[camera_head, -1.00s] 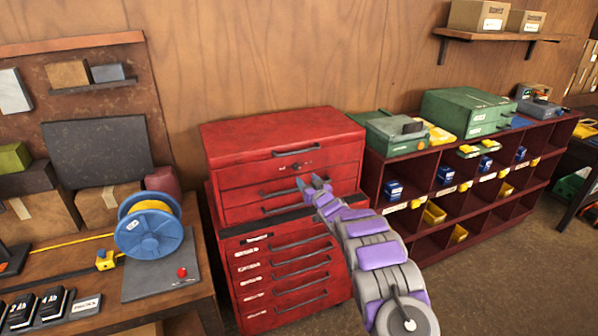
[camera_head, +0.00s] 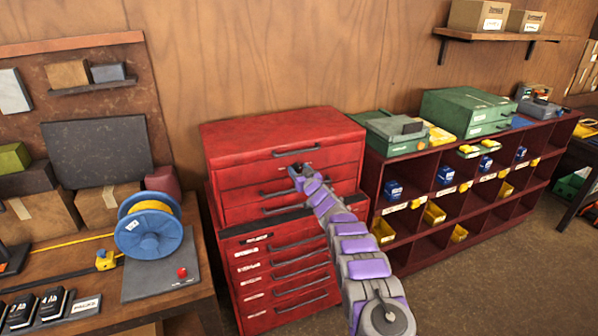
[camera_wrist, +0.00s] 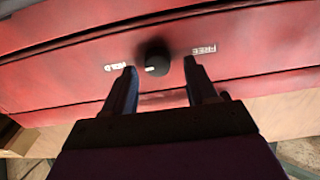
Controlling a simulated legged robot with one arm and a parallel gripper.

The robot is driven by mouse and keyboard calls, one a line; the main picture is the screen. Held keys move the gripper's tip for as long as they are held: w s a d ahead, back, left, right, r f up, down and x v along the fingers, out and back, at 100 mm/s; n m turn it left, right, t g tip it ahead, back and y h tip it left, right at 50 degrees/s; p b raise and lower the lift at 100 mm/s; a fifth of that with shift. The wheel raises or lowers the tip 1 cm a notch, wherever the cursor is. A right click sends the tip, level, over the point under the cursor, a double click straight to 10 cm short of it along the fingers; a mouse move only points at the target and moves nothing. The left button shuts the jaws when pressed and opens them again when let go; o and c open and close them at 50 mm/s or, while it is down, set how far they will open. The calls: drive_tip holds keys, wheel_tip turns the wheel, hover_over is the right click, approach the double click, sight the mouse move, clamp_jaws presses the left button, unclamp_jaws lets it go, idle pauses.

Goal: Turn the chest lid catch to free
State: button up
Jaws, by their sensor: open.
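The red tool chest (camera_head: 232,152) stands against the wooden wall, its lid shut. The lid catch is a dark round knob (camera_wrist: 157,57) on the chest front, in the wrist view. White HOLD lettering (camera_wrist: 118,66) is left of it and white FREE lettering (camera_wrist: 204,50) is right of it. A pale mark on the knob points toward the HOLD side. My gripper (camera_wrist: 160,78) is open, its two fingers on either side of the knob and slightly below it in the picture. I cannot tell whether they touch it. In the head view my gripper (camera_head: 300,170) hides the knob.
A lid handle (camera_head: 296,152) sits just above my gripper, and drawer handles (camera_head: 283,209) stick out below. A bench with a blue cable reel (camera_head: 148,238) is to the left. A dark red cubby shelf (camera_head: 400,222) stands close on the right.

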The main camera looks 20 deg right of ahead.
drive_tip(key=shift+w+d+f, duration=0.15)
drive_tip(key=shift+w+f, duration=0.05)
drive_tip(key=shift+w, duration=0.35)
drive_tip(key=c, duration=1.1)
